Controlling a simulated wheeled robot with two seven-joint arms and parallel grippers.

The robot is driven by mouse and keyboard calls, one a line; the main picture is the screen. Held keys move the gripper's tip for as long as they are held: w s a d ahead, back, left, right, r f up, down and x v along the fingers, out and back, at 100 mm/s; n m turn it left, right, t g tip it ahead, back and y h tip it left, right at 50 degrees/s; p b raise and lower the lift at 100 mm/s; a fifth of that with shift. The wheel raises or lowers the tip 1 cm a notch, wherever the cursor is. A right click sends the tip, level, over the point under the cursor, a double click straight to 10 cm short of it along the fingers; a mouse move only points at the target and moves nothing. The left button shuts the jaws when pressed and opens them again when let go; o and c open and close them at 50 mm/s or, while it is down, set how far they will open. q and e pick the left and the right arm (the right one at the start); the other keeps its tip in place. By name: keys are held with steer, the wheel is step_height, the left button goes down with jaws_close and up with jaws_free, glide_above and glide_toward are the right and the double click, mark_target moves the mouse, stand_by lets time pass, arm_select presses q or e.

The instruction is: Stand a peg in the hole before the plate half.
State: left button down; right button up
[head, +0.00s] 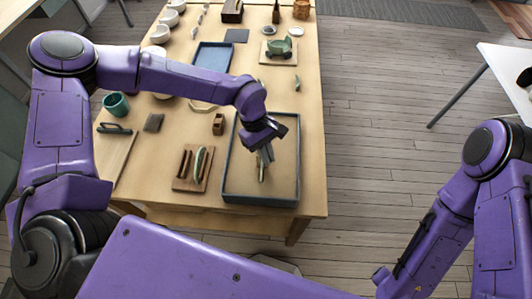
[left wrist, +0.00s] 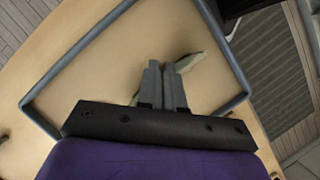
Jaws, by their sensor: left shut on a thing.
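A brown wooden board (head: 180,184) lies on the table left of the grey-rimmed tray. A pale green plate half (head: 199,163) stands on it on edge, beside dark upright strips or slots; I cannot make out a peg or hole there. My left gripper (head: 265,155) is over the tray (head: 228,190), pointing down. In the left wrist view its fingers (left wrist: 163,88) are shut on a slim pale piece (left wrist: 190,62), which sticks out on both sides. Its lower end shows in the head view (head: 261,175). I cannot tell whether it touches the tray floor. My right gripper is out of view.
Near the board lie a small brown wooden block (head: 218,124), a dark flat square (head: 153,122) and a teal cup (head: 116,105). The tray around my gripper looks otherwise empty.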

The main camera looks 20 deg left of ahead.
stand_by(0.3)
arm_select(q)
steer(key=c, duration=1.2)
jaws_free()
steer(key=shift+f, duration=0.1)
steer(key=shift+s+f, duration=0.1)
steer(key=shift+s, duration=0.05)
steer(key=shift+o, duration=0.9)
steer(key=shift+f, duration=0.1)
steer(key=shift+s, duration=0.1)
steer(key=shift+c, duration=0.2)
